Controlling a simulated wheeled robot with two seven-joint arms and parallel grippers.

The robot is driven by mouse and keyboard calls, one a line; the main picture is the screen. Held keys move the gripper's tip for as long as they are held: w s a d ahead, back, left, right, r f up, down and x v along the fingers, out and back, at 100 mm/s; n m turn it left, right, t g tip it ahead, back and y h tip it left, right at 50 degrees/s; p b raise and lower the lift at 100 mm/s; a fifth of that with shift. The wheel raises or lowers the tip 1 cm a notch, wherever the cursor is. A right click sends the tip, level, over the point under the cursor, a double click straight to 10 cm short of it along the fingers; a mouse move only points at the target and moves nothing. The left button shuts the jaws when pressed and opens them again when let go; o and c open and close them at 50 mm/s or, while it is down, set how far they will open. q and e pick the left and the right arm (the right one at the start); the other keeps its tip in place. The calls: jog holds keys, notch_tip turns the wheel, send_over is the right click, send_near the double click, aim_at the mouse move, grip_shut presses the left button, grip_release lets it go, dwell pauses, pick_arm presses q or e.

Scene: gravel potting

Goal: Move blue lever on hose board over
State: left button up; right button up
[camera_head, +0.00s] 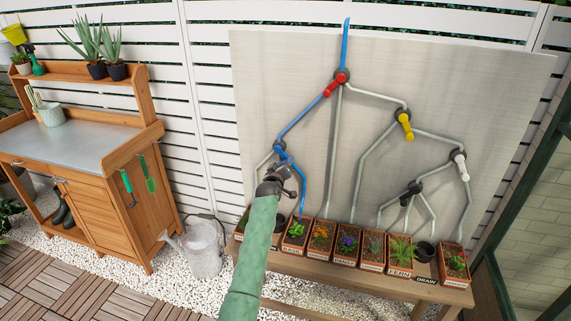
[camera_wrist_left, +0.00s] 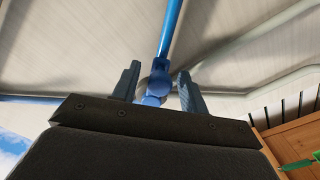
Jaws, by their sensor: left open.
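The blue lever (camera_head: 280,149) sits at the lower left junction of the hose board (camera_head: 290,60). A blue pipe runs into it from the red lever above, and another blue line leads down to a planter. My left gripper (camera_head: 284,170) is just below the lever and partly covers the junction. In the left wrist view my left gripper (camera_wrist_left: 158,74) is open, with the blue lever (camera_wrist_left: 157,84) between its two fingers. I cannot tell whether the fingers touch it. The lever's lower part is hidden behind the gripper body. My right gripper is not in view.
The board also carries a red lever (camera_head: 335,84), a yellow lever (camera_head: 405,126), a white lever (camera_head: 461,166) and a black lever (camera_head: 411,191). Several labelled planters stand on a wooden bench (camera_head: 340,272) below. A watering can (camera_head: 202,248) and potting table (camera_head: 85,150) are left.

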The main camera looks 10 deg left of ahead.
pick_arm(q)
jog(key=s+b, duration=0.1)
jog(key=s, duration=0.5)
jog(key=shift+b, duration=0.35)
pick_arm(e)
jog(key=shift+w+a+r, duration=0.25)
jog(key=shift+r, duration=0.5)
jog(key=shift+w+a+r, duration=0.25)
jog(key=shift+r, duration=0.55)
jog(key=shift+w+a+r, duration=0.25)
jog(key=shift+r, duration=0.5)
pick_arm(q)
jog(key=shift+s+a, duration=0.1)
